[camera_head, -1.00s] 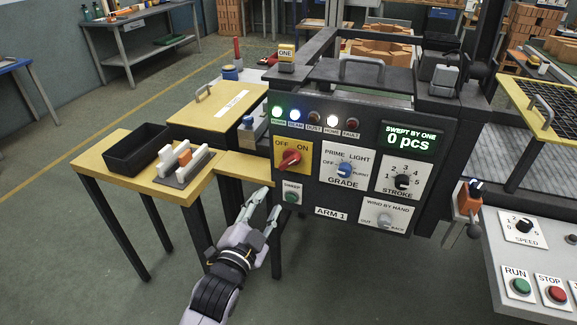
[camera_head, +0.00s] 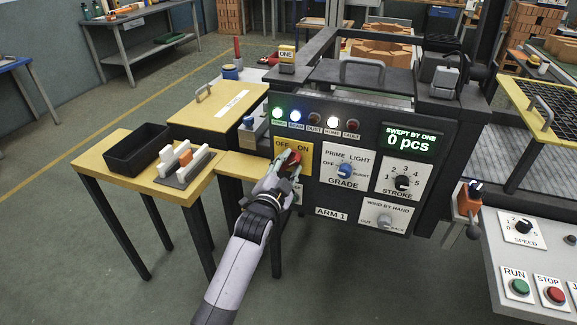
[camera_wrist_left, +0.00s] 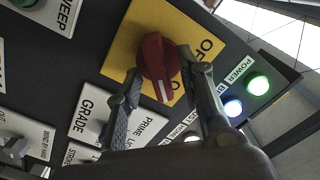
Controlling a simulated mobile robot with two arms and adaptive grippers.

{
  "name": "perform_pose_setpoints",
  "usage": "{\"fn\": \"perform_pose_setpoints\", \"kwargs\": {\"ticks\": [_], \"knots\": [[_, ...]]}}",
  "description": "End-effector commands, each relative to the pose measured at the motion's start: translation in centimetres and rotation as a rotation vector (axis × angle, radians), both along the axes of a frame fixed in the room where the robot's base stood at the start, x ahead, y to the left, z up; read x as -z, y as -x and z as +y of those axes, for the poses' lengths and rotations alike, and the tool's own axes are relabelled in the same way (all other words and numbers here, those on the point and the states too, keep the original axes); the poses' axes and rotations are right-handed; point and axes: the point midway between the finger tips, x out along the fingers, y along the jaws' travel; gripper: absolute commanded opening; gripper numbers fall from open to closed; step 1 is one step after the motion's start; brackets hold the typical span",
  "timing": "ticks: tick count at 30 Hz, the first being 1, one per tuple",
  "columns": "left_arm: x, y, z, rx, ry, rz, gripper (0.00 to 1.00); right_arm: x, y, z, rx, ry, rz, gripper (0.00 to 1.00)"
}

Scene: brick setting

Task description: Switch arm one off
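The red rotary knob (camera_wrist_left: 157,58) sits on a yellow OFF/ON plate (camera_head: 281,150) on the dark ARM 1 panel. In the left wrist view its white mark points towards the ON side. My left gripper (camera_head: 291,161) is at the knob and hides much of it in the head view. In the left wrist view the two fingers (camera_wrist_left: 160,72) stand apart on either side of the knob, close to its sides; firm contact cannot be told. The green POWER lamp (camera_head: 277,113) is lit. My right gripper is not in view.
The GRADE knob (camera_head: 345,171), STROKE knob (camera_head: 402,183) and WIND BY HAND dial (camera_head: 384,221) are to the right on the same panel. A yellow side table (camera_head: 150,187) with a black tray (camera_head: 138,149) stands left. RUN and STOP buttons are at lower right.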

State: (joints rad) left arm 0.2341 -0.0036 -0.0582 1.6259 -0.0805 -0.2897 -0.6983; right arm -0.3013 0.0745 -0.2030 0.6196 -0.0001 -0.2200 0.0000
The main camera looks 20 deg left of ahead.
Motion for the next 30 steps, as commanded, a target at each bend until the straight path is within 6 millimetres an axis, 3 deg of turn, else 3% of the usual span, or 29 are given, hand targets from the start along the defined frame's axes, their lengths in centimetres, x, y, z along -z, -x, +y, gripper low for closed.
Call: {"fn": "perform_pose_setpoints", "kwargs": {"ticks": [6,21,30], "knots": [[0.02,0.01,0.01,0.0,0.0,0.0,0.34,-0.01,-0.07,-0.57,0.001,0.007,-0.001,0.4],[0.05,0.03,0.01,-0.001,0.0,0.001,0.0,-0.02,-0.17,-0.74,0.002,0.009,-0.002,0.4],[0.06,0.04,0.0,0.0,0.002,0.001,0.0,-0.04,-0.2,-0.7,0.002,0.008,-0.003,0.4]]}}
